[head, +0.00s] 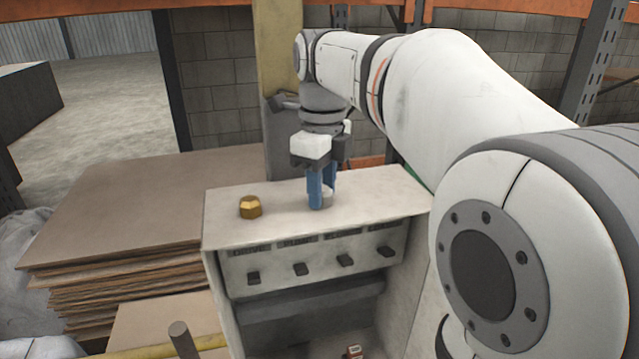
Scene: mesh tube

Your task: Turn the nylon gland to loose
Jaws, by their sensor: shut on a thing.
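A light grey gland, which I take for the nylon one, (327,199) stands on the top of the pale cabinet (270,227), right of its middle. My gripper (321,194) points straight down with its blue fingers on either side of the gland, shut on it. The fingers hide much of the gland, so I cannot tell how far it is turned. A brass hexagonal gland (250,207) stands on the same top to the left, apart from my gripper.
The cabinet front has a row of dark switches (302,268) under the top. Stacked brown boards (130,205) lie to the left. A yellow post (279,50) and a block wall (218,80) are behind. The cabinet top between the two glands is clear.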

